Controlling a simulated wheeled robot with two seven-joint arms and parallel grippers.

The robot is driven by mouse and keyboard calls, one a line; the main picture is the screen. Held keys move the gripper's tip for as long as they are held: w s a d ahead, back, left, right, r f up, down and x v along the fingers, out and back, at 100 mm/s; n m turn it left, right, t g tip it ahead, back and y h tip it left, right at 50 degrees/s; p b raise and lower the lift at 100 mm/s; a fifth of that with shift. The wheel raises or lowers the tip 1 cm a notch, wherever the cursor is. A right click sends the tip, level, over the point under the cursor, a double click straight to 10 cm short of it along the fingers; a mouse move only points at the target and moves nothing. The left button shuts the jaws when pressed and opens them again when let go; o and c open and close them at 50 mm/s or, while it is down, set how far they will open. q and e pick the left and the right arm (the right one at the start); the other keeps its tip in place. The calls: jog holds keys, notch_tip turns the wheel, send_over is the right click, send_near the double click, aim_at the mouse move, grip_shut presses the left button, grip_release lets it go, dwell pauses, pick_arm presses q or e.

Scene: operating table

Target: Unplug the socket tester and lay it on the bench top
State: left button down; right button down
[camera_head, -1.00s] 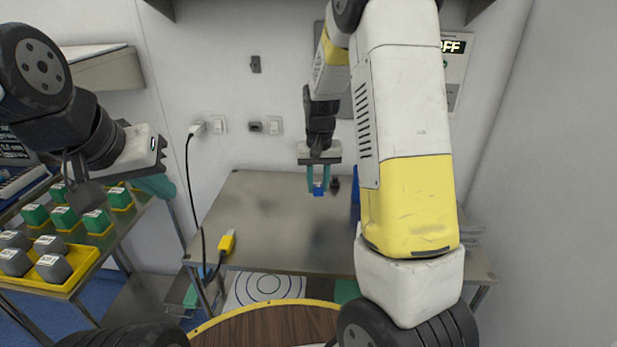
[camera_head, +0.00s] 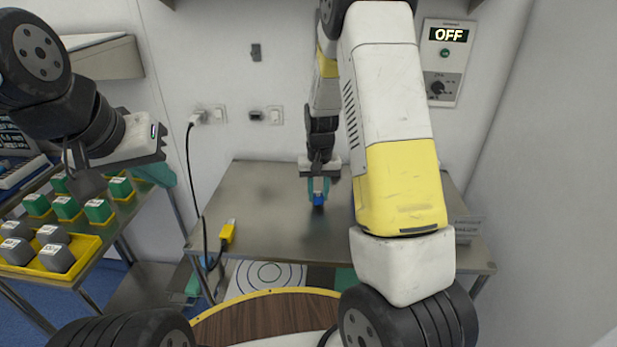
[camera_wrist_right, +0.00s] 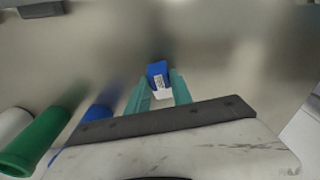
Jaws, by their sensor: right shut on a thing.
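My right gripper (camera_head: 318,190) is shut on a small blue block (camera_head: 318,199) with a white label, which appears to be the socket tester. In the right wrist view the blue block (camera_wrist_right: 157,75) sits between the teal fingertips (camera_wrist_right: 158,93), low over the metal bench top (camera_head: 265,205). I cannot tell whether it touches the bench. My left gripper (camera_head: 155,172) hangs at the left, away from the bench, its fingers partly hidden.
A white plug (camera_head: 196,119) with a black cable and a dark fitting (camera_head: 256,115) are on the wall. A yellow connector (camera_head: 228,231) lies at the bench's front left edge. A wall panel (camera_head: 447,62) reads OFF. Green and blue cylinders (camera_wrist_right: 40,140) stand near the gripper.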

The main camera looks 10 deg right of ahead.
jog(key=c, duration=1.1)
grip_release()
jog(key=shift+o, duration=0.2)
jog(key=r, duration=0.6)
jog(key=shift+s+r, duration=0.25)
jog(key=shift+r, duration=0.65)
jog(key=shift+s, duration=0.1)
